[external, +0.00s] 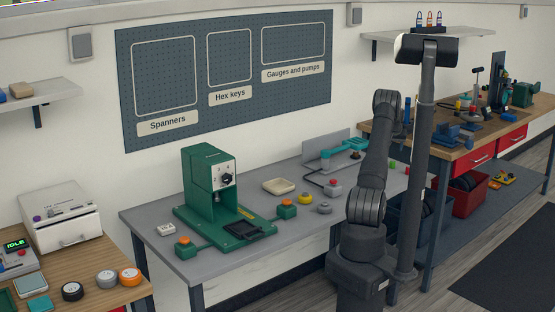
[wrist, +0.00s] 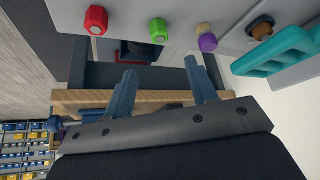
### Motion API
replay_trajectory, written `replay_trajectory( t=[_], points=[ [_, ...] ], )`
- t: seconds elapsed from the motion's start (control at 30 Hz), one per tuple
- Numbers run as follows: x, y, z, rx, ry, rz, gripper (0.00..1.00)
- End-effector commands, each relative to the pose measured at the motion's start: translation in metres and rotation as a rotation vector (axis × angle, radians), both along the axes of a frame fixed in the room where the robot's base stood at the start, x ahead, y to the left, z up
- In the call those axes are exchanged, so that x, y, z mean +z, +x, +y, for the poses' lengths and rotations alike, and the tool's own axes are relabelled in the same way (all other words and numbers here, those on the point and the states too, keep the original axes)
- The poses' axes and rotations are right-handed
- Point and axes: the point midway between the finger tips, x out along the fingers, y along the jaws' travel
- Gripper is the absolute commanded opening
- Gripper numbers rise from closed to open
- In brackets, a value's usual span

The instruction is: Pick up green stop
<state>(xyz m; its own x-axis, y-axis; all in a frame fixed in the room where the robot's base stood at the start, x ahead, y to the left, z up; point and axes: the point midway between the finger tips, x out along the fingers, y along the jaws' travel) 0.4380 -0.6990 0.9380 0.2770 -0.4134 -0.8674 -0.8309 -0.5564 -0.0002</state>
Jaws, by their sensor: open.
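The green stop (wrist: 158,31) is a small green piece with a pale round end face, at the edge of the grey bench in the wrist view. It also shows in the external view (external: 392,163) as a small green spot beside the column. My gripper (wrist: 160,67) is open and empty, its two blue-grey fingers apart. The green stop lies beyond the fingertips, roughly in line with the gap between them, and is not touched. In the external view my gripper is mostly hidden behind the arm and column.
A red stop (wrist: 95,20) sits left of the green one in the wrist view. A purple stop (wrist: 206,38) and a brown knob (wrist: 260,28) sit to its right, then a teal part (wrist: 285,52). A green press (external: 209,185) stands on the grey bench (external: 150,213).

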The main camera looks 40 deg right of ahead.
Motion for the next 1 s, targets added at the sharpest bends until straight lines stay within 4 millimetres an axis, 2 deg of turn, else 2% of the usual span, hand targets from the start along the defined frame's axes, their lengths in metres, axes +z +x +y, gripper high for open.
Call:
replay_trajectory(
  t=[0.1,0.3,0.63,0.83,1.0],
  points=[
    [-0.020,0.006,-0.009,0.000,0.002,0.001,0.52],
    [-0.046,0.015,-0.021,0.000,0.001,0.001,0.52],
    [-0.064,0.020,-0.029,0.000,0.001,0.001,0.52],
    [-0.089,0.027,-0.038,0.000,0.001,0.001,0.52],
    [-0.101,0.031,-0.045,0.000,0.000,0.000,0.52]
  ],
)
